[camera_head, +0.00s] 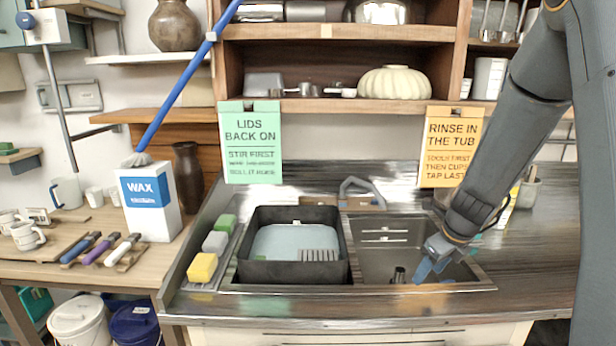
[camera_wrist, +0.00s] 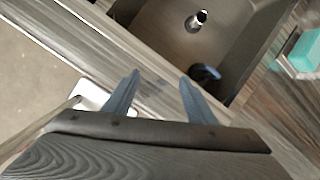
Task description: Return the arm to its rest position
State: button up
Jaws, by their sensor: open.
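My gripper (camera_head: 432,268) hangs at the end of my dark arm over the front right part of the metal sink (camera_head: 385,232) in the head view. In the wrist view, its two blue-grey fingers (camera_wrist: 157,97) stand apart with nothing between them. The sink's front edge and counter lie beyond the fingertips there. The sink basin also shows in the wrist view (camera_wrist: 235,45), with a small metal cylinder (camera_wrist: 197,20) and a dark round thing on its floor.
A black tub (camera_head: 293,270) holding pale water stands left of the sink basin. Coloured sponges (camera_head: 203,267) lie left of it. A wax box (camera_head: 150,203) with a blue-handled brush behind it stands on the wooden table. Shelves (camera_head: 340,106) and hanging signs are behind the counter.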

jog(key=s+a+n, duration=0.1)
jog(key=n, duration=0.1)
jog(key=s+a+n+b, duration=0.1)
jog(key=a+n, duration=0.1)
jog(key=s+a+f+n+b, duration=0.1)
jog(key=s+n, duration=0.1)
jog(key=n, duration=0.1)
jog(key=shift+a+f+g, duration=0.1)
jog(key=shift+a+g, duration=0.15)
jog(key=shift+g, duration=0.15)
jog(key=s+a+f+n+g+b, duration=0.1)
jog(key=s+a+f+n+b, duration=0.1)
jog(key=s+n, duration=0.6)
jog(key=s+a+f+n+g+b, duration=0.1)
jog(key=s+a+n+b, duration=0.3)
jog(key=s+n, duration=0.4)
jog(key=shift+a+f+n+h+b, duration=0.35)
jog(key=shift+a+f+n, duration=0.45)
jog(key=shift+n, duration=2.8)
jog(key=shift+d+f, duration=0.1)
